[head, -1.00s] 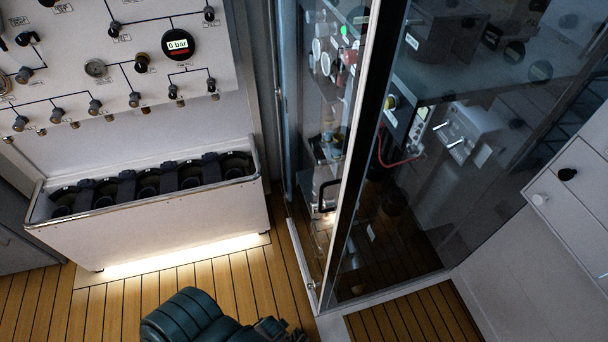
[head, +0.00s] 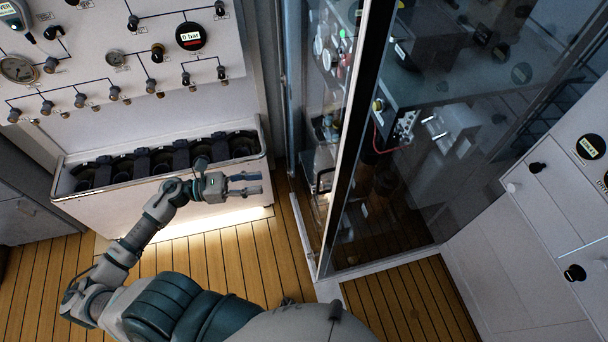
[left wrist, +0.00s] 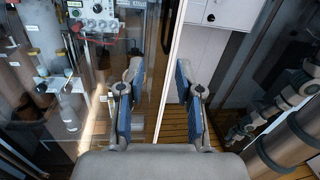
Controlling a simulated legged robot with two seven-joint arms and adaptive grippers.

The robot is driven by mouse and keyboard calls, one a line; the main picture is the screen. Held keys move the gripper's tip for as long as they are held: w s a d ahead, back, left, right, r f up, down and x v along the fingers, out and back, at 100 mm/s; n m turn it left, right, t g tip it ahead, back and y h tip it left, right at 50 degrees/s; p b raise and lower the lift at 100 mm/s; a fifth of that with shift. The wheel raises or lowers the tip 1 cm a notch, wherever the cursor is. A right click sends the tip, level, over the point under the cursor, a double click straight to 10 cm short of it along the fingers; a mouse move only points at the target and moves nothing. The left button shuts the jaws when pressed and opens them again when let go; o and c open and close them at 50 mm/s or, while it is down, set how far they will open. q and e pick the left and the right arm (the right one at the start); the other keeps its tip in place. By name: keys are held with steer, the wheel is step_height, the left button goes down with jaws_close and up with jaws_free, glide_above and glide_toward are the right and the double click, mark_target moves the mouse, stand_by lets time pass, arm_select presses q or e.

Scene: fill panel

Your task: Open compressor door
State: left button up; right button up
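The compressor door (head: 312,222) is a glass panel on the front of the glass enclosure, left of its pale corner post. The handle is not clear in that view.
A white valve panel (head: 110,65) and an open-topped bin (head: 150,208) stand at the left, the bin beneath my left forearm. Equipment shows behind the glass. White cabinets (head: 550,230) stand at the right. Wooden floor (head: 235,262) is clear before the enclosure.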

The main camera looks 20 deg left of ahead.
arm_select(q)
steer(key=s+m+g, duration=0.1)
steer(key=m, duration=0.1)
steer(key=p, duration=0.5)
glide_toward(318, 192)
steer(key=w+d+r, duration=0.1)
steer(key=d, duration=0.1)
steer(key=w+d+r, duration=0.2)
steer(key=d, duration=0.1)
steer(key=w+d+r, duration=0.1)
steer(key=d, duration=0.2)
steer(key=shift+w+d+r, duration=0.15)
steer(key=shift+d, duration=0.1)
steer(key=shift+w+d, duration=0.1)
steer(key=shift+d, duration=0.2)
steer(key=shift+a, duration=0.1)
steer(key=shift+a, duration=0.2)
steer(key=shift+c, duration=0.2)
jaws_close()
